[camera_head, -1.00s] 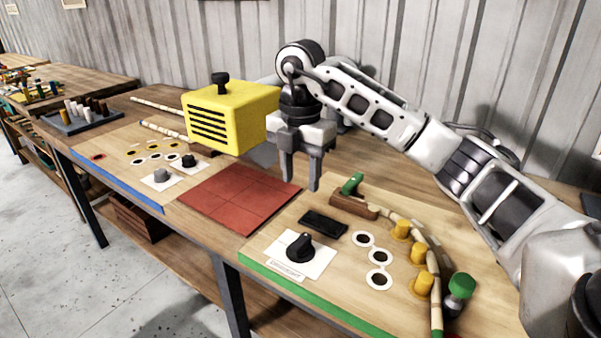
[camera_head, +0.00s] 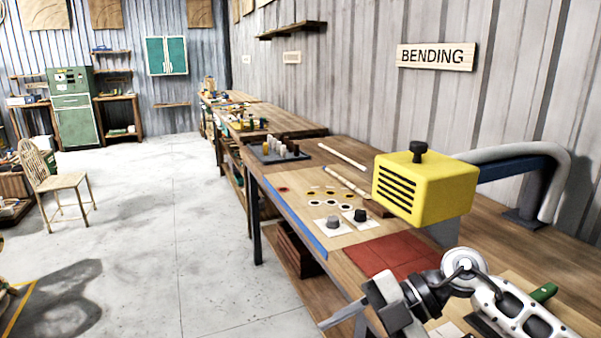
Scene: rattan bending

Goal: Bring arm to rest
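My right gripper (camera_head: 342,318) hangs over the front edge of the workbench at the bottom of the view, empty, its fingers pointing left and down. The fingers look apart, though they are seen partly edge-on. My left gripper is not in view.
A dark peg tray (camera_head: 278,153) stands farther back. Open floor (camera_head: 170,220) lies left.

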